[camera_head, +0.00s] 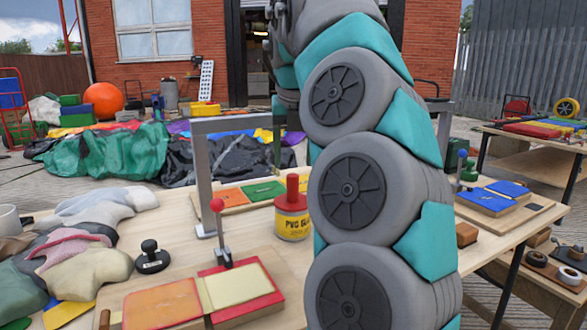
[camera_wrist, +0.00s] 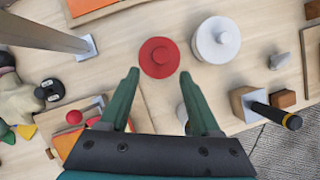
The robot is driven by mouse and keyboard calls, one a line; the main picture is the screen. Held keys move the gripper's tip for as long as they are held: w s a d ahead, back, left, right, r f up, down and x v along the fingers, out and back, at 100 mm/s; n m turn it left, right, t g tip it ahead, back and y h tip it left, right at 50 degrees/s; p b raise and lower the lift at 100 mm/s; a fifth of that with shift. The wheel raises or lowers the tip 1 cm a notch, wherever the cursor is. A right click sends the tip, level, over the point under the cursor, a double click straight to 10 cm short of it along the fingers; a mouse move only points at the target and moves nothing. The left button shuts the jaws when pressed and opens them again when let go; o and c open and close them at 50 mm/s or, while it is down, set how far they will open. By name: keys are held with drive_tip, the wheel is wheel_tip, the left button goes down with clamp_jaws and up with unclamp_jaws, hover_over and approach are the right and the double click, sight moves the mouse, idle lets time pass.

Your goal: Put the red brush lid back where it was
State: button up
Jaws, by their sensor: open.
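The red brush lid (camera_head: 292,197) has a wide round cap and an upright red knob. In the head view it sits on top of the yellow glue can (camera_head: 293,226) on the workbench, and it looks upright. In the wrist view the red lid (camera_wrist: 159,57) shows from above as a disc with a central knob, hiding its can. My gripper (camera_wrist: 159,73) is open and empty, its two green fingers apart on either side of the lid's near edge. I cannot tell its height above the lid. In the head view my arm largely hides the gripper.
A white round-lidded can (camera_wrist: 217,41) stands close to the right of the red lid. A grey metal post (camera_head: 203,180) rises to the left. A red-knobbed lever (camera_head: 219,225) and a black-knobbed stamp (camera_head: 151,258) stand nearer. Bare wood lies around the glue can.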

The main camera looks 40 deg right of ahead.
drive_tip(key=shift+v, duration=1.35)
